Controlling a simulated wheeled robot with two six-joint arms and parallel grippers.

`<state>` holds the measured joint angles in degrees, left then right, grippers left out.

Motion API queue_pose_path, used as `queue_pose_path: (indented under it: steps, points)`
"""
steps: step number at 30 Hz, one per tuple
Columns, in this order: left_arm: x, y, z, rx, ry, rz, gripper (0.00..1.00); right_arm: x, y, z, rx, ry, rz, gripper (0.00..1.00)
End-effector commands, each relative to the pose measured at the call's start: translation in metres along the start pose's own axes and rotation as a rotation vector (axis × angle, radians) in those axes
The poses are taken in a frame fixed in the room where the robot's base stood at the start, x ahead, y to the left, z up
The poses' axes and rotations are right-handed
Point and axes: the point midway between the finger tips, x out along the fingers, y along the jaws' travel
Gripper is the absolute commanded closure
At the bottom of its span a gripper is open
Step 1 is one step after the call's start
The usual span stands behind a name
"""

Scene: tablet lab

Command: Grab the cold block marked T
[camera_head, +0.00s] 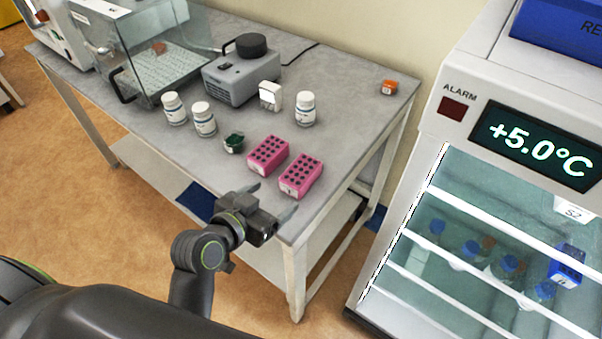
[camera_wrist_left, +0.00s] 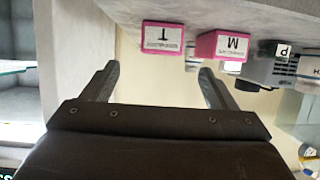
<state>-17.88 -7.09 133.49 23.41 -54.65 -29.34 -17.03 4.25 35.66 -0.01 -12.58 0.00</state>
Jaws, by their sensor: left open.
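Two pink blocks with dark holes on top sit side by side near the table's front right corner. The wrist view is upside down and shows their labels: the block marked T (camera_wrist_left: 162,37) and the block marked M (camera_wrist_left: 224,46). By their order, the T block is the right-hand one in the head view (camera_head: 301,177), and the M block is the left-hand one (camera_head: 268,156). My left gripper (camera_head: 271,199) is open and empty, just in front of the table edge. In the left wrist view its fingers (camera_wrist_left: 158,72) are spread wide, with the T block beyond the gap. My right gripper is out of view.
A small dark green item (camera_head: 234,143) stands left of the blocks. White bottles (camera_head: 204,119), a grey device (camera_head: 240,78) and a glass-walled case (camera_head: 160,60) stand farther back. A glass-fronted fridge (camera_head: 470,230) stands to the right, past the table (camera_head: 350,125).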

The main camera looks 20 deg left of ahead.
Motion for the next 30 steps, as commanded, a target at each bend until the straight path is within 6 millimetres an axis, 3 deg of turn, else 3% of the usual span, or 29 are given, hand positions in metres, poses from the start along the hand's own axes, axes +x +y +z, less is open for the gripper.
queue_pose_path:
  steps: [9, 20, 30]
  points:
    - [0.051, 0.0, -0.001, 0.0, -0.001, 0.001, 0.2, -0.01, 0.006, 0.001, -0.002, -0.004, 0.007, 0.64]
    - [0.073, -0.001, 0.0, 0.0, -0.002, 0.001, 0.2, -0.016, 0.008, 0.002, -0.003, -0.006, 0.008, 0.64]
    - [0.111, -0.002, 0.001, -0.001, -0.002, 0.0, 0.2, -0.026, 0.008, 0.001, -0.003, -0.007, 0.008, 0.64]
